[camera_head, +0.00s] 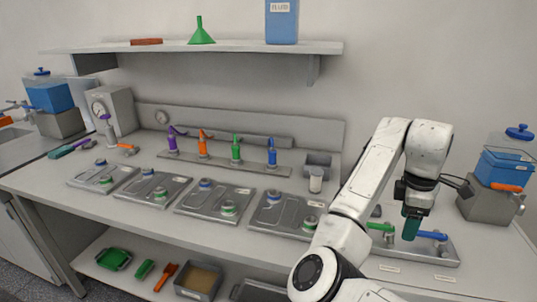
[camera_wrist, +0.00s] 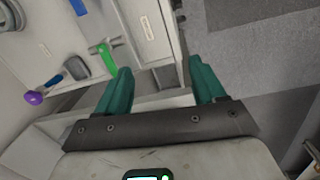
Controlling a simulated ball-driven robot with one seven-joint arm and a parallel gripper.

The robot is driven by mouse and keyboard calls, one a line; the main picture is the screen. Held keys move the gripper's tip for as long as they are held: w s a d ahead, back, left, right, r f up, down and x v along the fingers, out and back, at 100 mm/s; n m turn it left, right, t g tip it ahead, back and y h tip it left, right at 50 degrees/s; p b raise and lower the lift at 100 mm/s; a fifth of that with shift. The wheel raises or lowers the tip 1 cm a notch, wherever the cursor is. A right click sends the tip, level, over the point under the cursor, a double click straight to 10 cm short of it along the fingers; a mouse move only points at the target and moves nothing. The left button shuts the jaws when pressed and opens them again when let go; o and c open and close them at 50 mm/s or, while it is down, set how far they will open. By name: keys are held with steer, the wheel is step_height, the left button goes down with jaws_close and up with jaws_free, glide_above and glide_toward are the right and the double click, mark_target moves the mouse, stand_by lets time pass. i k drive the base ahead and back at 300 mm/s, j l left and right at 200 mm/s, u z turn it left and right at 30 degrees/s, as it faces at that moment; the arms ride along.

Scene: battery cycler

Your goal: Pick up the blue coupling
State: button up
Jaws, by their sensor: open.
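A blue upright coupling (camera_head: 272,154) stands at the right end of a rack holding purple, orange and green ones. A blue-handled piece (camera_head: 432,236) lies level on the far right tray, near a green one (camera_head: 380,227). I cannot tell which is meant. My gripper (camera_head: 411,238) points down over that tray, beside the blue-handled piece. In the wrist view my gripper (camera_wrist: 160,74) has its teal fingers apart with no object between them. A green piece (camera_wrist: 106,56) and a blue piece (camera_wrist: 78,6) lie beyond the left finger.
Several metal trays with round fittings line the bench (camera_head: 150,218). A blue-filled container (camera_head: 503,168) on a grey block stands at the right. A white jar (camera_head: 316,180) and grey bin stand right of the rack. A shelf (camera_head: 230,47) runs above.

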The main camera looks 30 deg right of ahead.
mark_target(272, 153)
steer(key=i, duration=1.85)
